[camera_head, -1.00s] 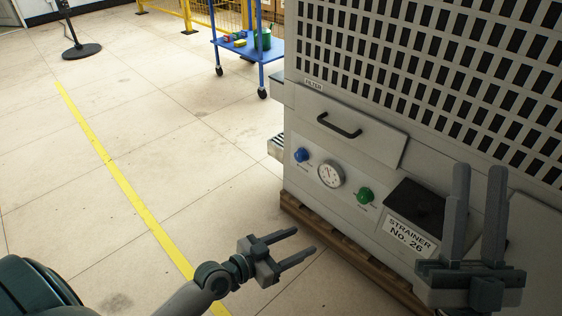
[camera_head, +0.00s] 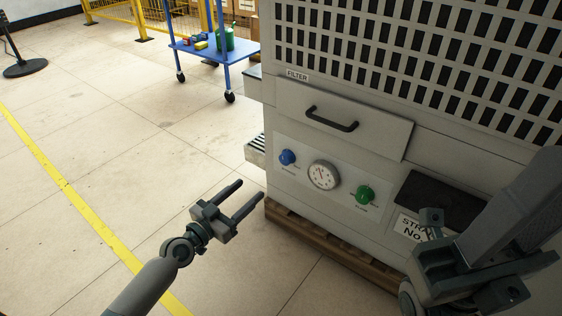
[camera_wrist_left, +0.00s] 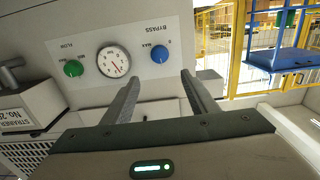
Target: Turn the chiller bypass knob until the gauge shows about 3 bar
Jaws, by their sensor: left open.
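The blue bypass knob (camera_head: 287,157) is on the light panel of the grey chiller, left of the round white gauge (camera_head: 323,175). In the left wrist view, upside down, the blue knob (camera_wrist_left: 159,54) sits by the words BYPASS and MAX, and the gauge (camera_wrist_left: 113,61) beside it. The needle shows, but its value is too small to read. My left gripper (camera_head: 251,190) is open and empty, apart from the panel, below and left of the blue knob. Its fingers (camera_wrist_left: 161,77) point toward the panel. My right gripper (camera_head: 480,270) is at the lower right, its jaw opening unclear.
A green flow knob (camera_head: 365,195) is right of the gauge. A drawer with a black handle (camera_head: 332,119) is above.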

